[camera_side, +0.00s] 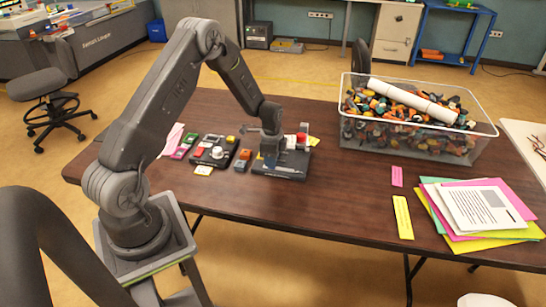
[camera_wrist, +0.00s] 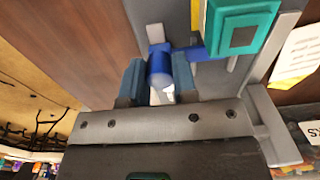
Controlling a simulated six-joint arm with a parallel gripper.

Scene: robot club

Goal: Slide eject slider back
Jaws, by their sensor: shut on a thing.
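My gripper (camera_side: 270,152) reaches down over the dark control panel (camera_side: 290,172) on the table. In the wrist view, my gripper (camera_wrist: 158,82) has its two blue-grey fingers on either side of a blue rounded knob (camera_wrist: 160,64) and is shut on it. This knob appears to be the eject slider's handle; no label on it is readable. A short blue piece joins it on the right, beside a teal square block (camera_wrist: 241,32) with a dark centre. In the side view the knob is hidden by my gripper.
Several small control boxes, one with a white knob (camera_side: 217,153), stand left of the panel. A clear bin (camera_side: 375,147) of mixed parts is at the right, with coloured papers (camera_side: 465,240) in front of it. The table's front middle is clear.

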